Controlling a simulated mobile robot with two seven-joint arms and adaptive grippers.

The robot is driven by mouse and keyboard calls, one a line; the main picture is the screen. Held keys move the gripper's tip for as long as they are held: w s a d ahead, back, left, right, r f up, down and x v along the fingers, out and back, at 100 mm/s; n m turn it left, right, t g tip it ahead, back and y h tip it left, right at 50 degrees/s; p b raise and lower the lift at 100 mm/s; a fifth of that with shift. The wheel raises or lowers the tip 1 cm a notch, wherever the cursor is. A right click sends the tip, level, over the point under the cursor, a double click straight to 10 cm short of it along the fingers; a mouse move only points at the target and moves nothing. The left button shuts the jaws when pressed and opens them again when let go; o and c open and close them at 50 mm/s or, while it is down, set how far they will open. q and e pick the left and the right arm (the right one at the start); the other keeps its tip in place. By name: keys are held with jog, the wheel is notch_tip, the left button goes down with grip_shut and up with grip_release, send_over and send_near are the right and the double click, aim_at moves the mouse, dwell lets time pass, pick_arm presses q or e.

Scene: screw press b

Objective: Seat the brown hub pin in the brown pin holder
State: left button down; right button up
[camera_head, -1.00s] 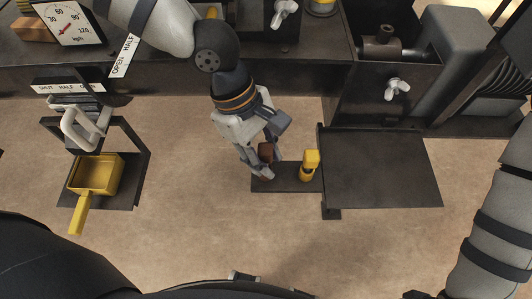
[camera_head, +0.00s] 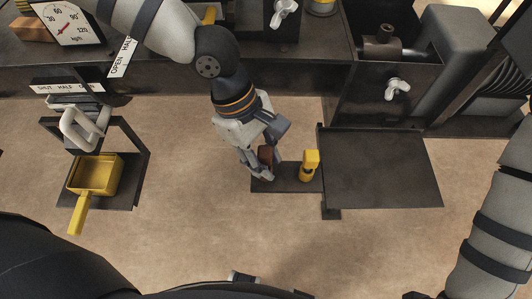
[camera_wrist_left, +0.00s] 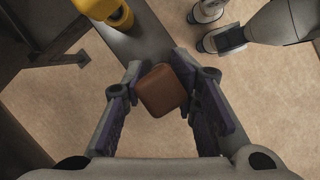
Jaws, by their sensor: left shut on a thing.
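My left gripper (camera_head: 262,173) reaches down from its arm and is shut on the brown hub pin (camera_head: 267,155). The pin's brown block-shaped top also shows between the two fingers in the left wrist view (camera_wrist_left: 160,90). The gripper is at the left end of a dark narrow plate (camera_head: 290,185). The brown pin holder cannot be made out; the fingers and pin cover that end of the plate. Whether the pin is inside the holder or above it cannot be told. My right gripper is not visible; only parts of its arm show at the right.
A yellow pin-like part (camera_head: 311,161) stands on the same plate, just right of my left gripper. A wide dark plate (camera_head: 382,168) adjoins on the right. A yellow box with a handle (camera_head: 96,175) sits at the left. The bench with a dial (camera_head: 68,24) runs along the back.

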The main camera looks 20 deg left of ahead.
pick_arm(q)
jog(key=shift+f, duration=0.1)
jog(key=c, duration=1.2)
grip_release()
jog(key=shift+o, duration=0.2)
jog(key=shift+p+v, duration=0.3)
jog(key=shift+v, duration=1.2)
jog(key=v, duration=1.2)
